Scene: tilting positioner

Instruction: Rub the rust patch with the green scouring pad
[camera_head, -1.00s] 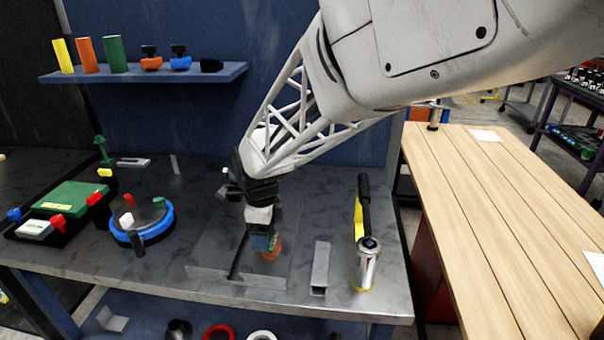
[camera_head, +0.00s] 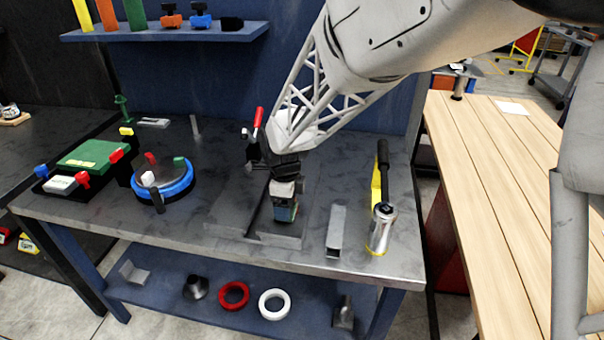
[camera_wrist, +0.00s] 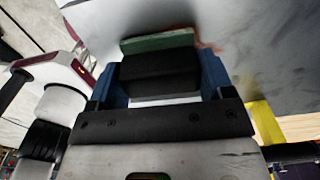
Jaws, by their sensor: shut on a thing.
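My gripper (camera_head: 286,207) points down over the front middle of the grey metal bench, with blue fingers closed on a black block. In the wrist view, my gripper (camera_wrist: 160,80) holds this black-backed green scouring pad (camera_wrist: 158,41) between its fingers, the green face away from the palm. The pad is down at or very near a grey plate; I cannot tell whether it touches. A thin reddish-brown edge of the rust patch (camera_wrist: 209,46) shows just right of the pad. The rest of the patch is hidden by the pad and gripper.
A blue round fixture with clamps (camera_head: 177,190) and a green block (camera_head: 91,155) are left. A shelf (camera_head: 170,33) hangs behind.

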